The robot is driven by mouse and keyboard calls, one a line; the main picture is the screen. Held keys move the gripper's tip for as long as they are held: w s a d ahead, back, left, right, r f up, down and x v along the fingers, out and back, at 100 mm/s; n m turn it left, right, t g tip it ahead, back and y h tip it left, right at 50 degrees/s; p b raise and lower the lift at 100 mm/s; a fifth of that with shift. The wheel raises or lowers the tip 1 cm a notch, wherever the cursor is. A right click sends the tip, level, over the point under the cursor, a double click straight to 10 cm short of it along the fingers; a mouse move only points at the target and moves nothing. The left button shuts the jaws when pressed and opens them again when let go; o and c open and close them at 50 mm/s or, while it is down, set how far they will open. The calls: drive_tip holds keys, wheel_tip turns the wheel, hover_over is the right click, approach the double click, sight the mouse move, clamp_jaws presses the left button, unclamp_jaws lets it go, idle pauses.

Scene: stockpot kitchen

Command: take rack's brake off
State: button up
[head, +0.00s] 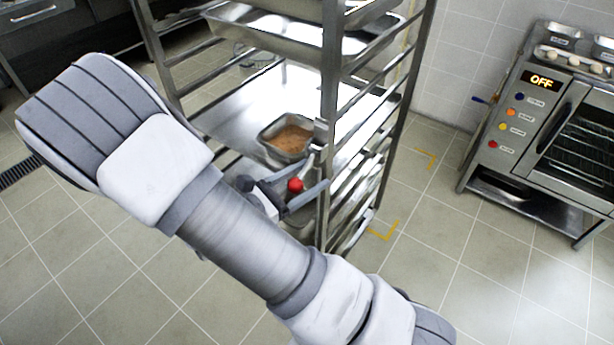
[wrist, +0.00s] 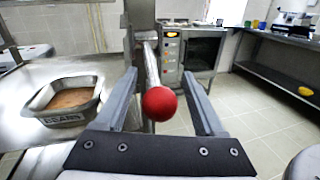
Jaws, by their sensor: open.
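The metal rack (head: 329,95) stands in the middle of the head view. Its brake lever is a metal rod (wrist: 152,66) that ends in a red ball knob (head: 295,185), near a front upright. In the wrist view the red knob (wrist: 159,103) sits large between my fingers. My gripper (head: 316,170) is open, with one finger on each side of the knob. In the wrist view my gripper (wrist: 160,76) shows a gap on both sides of the knob. My arm hides the rack's lower left part in the head view.
A pan with brown food (head: 289,139) sits on a rack shelf close to my gripper; it also shows in the wrist view (wrist: 70,101). An oven (head: 545,125) reading OFF stands at right. Yellow corner marks (head: 384,232) lie on the floor. Tiled floor between rack and oven is clear.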

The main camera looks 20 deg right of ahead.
clamp_jaws()
idle(1.3)
